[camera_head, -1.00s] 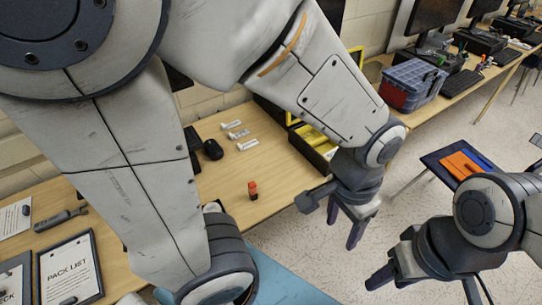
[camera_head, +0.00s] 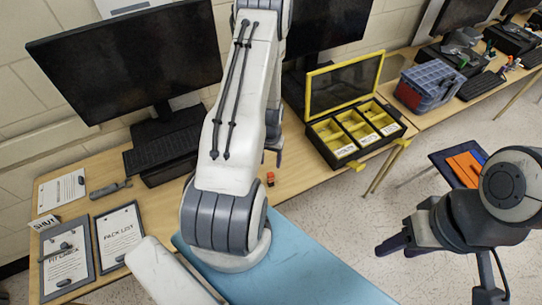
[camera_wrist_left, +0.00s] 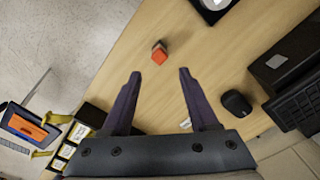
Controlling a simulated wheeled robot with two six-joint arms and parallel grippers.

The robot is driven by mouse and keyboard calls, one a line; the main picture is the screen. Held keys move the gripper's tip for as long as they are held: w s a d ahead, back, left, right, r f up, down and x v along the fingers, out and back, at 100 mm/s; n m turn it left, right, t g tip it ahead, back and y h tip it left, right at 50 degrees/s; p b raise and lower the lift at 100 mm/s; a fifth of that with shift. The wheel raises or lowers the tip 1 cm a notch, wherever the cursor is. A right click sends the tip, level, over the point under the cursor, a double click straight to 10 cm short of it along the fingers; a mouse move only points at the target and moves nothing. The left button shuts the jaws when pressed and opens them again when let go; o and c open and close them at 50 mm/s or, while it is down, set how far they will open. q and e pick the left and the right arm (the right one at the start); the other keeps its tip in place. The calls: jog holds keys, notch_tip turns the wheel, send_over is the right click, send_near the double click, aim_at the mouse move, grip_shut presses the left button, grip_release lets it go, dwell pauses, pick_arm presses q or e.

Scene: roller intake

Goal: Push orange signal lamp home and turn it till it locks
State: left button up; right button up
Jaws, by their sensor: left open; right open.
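The orange signal lamp (camera_head: 270,179) is a small orange piece with a dark part, on the wooden table just right of my left arm. It also shows in the left wrist view (camera_wrist_left: 159,55), beyond my fingertips and roughly in line with the gap between them. My left gripper (camera_wrist_left: 160,74) is open, with nothing between its fingertips. In the head view my left arm hides most of the left gripper (camera_head: 274,157). My right gripper (camera_head: 392,249) is open over the floor at the right, partly hidden by its own wrist. I cannot make out a socket for the lamp.
A black-and-yellow compartment case (camera_head: 358,132) stands open at the table's right end. A mouse (camera_wrist_left: 236,103) lies right of my left gripper in the wrist view. Monitor (camera_head: 135,62), keyboard (camera_head: 162,146) and clipboards (camera_head: 67,258) occupy the left. A blue surface (camera_head: 310,272) lies in front.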

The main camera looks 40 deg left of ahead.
aim_at(271, 174)
pick_arm(q)
jog(key=shift+f+b, duration=3.55)
jog(key=shift+f, duration=1.25)
grip_shut()
jog(key=shift+r+p, duration=2.3)
jog(key=shift+r, duration=0.8)
